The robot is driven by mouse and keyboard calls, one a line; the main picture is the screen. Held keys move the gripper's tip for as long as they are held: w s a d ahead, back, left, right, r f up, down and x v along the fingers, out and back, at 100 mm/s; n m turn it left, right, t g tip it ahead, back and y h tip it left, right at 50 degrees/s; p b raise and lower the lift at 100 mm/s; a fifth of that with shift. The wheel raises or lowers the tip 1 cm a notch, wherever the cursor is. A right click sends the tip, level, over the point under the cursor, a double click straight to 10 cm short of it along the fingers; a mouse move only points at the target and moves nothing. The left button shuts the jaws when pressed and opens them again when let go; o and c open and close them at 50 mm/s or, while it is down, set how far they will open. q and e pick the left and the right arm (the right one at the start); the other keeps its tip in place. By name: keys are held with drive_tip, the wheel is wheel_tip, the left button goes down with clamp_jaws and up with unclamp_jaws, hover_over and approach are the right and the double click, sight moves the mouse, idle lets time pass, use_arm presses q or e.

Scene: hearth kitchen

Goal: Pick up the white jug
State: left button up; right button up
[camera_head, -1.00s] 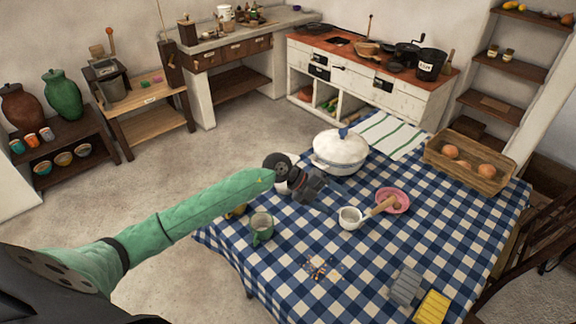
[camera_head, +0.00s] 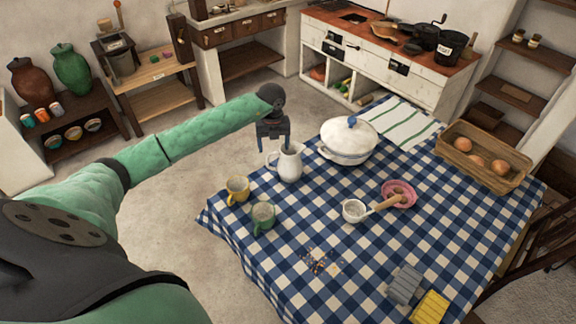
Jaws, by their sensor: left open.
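The white jug (camera_head: 289,164) stands upright on the blue checked tablecloth, near the table's far left edge. Its handle side faces left, toward my gripper. My left gripper (camera_head: 275,147) is open, with its fingers pointing down at the jug's upper left. One finger overlaps the jug's rim in the picture. I cannot tell whether it touches the jug or reaches inside it. My right gripper is not in view.
A white lidded tureen (camera_head: 347,141) stands close to the right of the jug. A yellow mug (camera_head: 238,190) and a green mug (camera_head: 263,217) stand nearer to me.

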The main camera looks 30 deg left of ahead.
sight(272, 153)
use_arm(q)
drive_tip(key=f, duration=0.1)
drive_tip(key=f+b, duration=0.1)
drive_tip(key=f, duration=0.2)
drive_tip(key=shift+a+f, duration=0.25)
drive_tip(key=shift+a, duration=0.1)
drive_tip(key=shift+f, duration=0.2)
drive_tip(key=c, duration=0.5)
drive_tip(key=shift+r, duration=0.1)
drive_tip(key=c, duration=1)
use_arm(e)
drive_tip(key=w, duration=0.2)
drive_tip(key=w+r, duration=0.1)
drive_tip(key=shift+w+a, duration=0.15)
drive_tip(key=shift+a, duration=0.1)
use_arm(q)
drive_tip(key=shift+r, duration=0.15)
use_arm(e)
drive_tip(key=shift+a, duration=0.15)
